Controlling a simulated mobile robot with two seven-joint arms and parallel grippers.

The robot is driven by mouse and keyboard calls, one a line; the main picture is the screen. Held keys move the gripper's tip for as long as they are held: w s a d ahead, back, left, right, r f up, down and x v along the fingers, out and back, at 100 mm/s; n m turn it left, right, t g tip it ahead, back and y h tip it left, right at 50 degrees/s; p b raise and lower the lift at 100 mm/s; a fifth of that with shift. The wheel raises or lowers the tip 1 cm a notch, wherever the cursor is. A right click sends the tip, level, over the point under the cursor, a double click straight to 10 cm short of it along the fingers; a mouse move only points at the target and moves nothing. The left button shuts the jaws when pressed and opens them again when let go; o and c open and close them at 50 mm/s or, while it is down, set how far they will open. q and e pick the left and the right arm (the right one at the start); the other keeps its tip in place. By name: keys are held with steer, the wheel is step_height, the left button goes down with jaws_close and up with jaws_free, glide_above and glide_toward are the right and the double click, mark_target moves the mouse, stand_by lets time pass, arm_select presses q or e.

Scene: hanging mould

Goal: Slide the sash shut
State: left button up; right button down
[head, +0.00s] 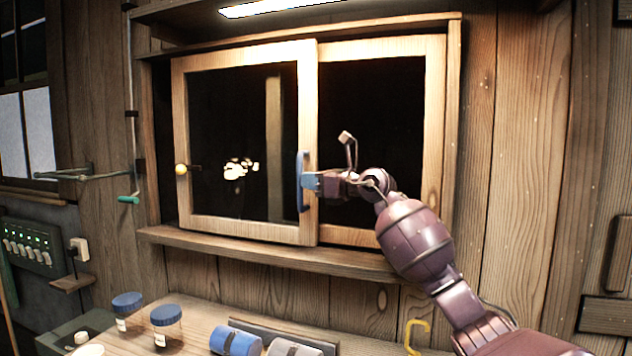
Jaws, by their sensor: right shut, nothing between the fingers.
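The sliding sash (307,110) is a pale wooden frame with dark glass, on the left side of the window. Its right stile overlaps the other wooden-framed pane (436,120). A narrow gap shows between the sash's left stile and the left jamb (152,140). A blue upright handle (301,165) is on the sash's right stile. My right gripper (308,181) is shut with nothing in it, its tips at the handle's right side; whether they touch it I cannot tell. My left gripper is not in view.
A wooden sill (270,254) runs under the window. Below it, a bench holds two blue-lidded jars (127,305), a blue roll (236,340) and a grey roll (292,347). A green-tipped metal crank (128,199) hangs left of the window. A yellow hook (416,336) is lower right.

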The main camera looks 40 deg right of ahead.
steer(key=a+x, duration=0.2)
steer(key=x, duration=1)
steer(key=shift+s+a, duration=0.2)
steer(key=shift+s, duration=0.1)
steer(key=shift+r, duration=0.2)
steer(key=shift+s, duration=0.1)
